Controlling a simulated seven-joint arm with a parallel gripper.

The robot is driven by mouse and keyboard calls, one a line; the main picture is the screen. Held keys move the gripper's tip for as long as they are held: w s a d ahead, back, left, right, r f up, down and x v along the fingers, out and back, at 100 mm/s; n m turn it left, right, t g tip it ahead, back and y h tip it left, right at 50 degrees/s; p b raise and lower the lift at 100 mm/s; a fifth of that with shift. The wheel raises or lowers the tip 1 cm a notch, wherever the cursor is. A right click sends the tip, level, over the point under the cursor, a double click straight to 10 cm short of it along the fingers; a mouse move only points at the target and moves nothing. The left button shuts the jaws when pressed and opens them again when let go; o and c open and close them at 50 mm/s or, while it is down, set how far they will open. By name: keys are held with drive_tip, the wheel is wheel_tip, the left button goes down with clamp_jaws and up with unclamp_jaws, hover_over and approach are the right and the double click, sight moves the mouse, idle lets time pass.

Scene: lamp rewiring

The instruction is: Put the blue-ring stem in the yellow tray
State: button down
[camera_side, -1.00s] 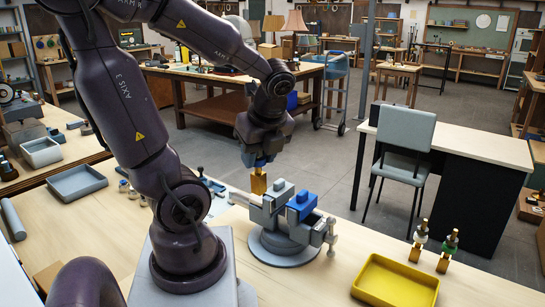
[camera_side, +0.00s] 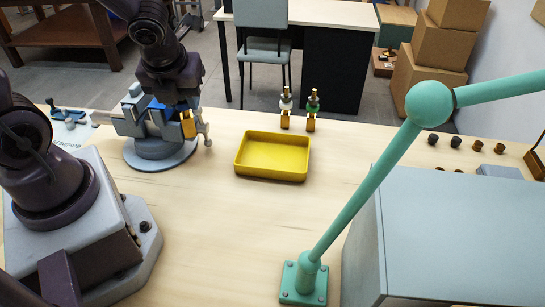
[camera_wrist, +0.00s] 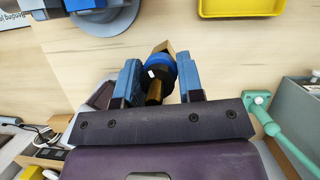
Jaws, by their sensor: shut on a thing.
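My gripper (camera_wrist: 160,82) is shut on the blue-ring stem (camera_wrist: 162,68), a brass piece with a dark blue ring, held between its blue fingers in the wrist view. In the side view the stem's brass block (camera_side: 188,125) shows below my gripper (camera_side: 184,108), in front of the grey and blue vise (camera_side: 160,148). The stem is held above the table, left of the yellow tray (camera_side: 272,174). The tray looks empty. Its edge also shows at the top right of the wrist view (camera_wrist: 240,14).
Two brass stems stand behind the tray, one with a white ring (camera_side: 285,105) and one with a green ring (camera_side: 312,105). A green lamp arm (camera_side: 365,190) and a grey box (camera_side: 460,235) stand at the right. The table between vise and tray is clear.

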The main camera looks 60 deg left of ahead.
drive_tip(key=w+d+f+m+t+h, duration=0.1)
drive_tip(key=w+d+f+m, duration=0.15)
drive_tip(key=w, duration=0.35)
drive_tip(key=w+d+f+m+h, duration=0.1)
drive_tip(key=w+f+m, duration=0.15)
drive_tip(key=w, duration=0.35)
drive_tip(key=shift+w+f, duration=0.95)
drive_tip(key=shift+f, duration=0.55)
drive_tip(key=shift+w+f, duration=0.95)
drive_tip(key=shift+f, duration=0.5)
drive_tip(key=shift+w+f, duration=0.95)
drive_tip(key=shift+f, duration=0.55)
drive_tip(key=shift+f, duration=0.15)
drive_tip(key=c, duration=0.8)
unclamp_jaws()
drive_tip(key=shift+o, duration=0.2)
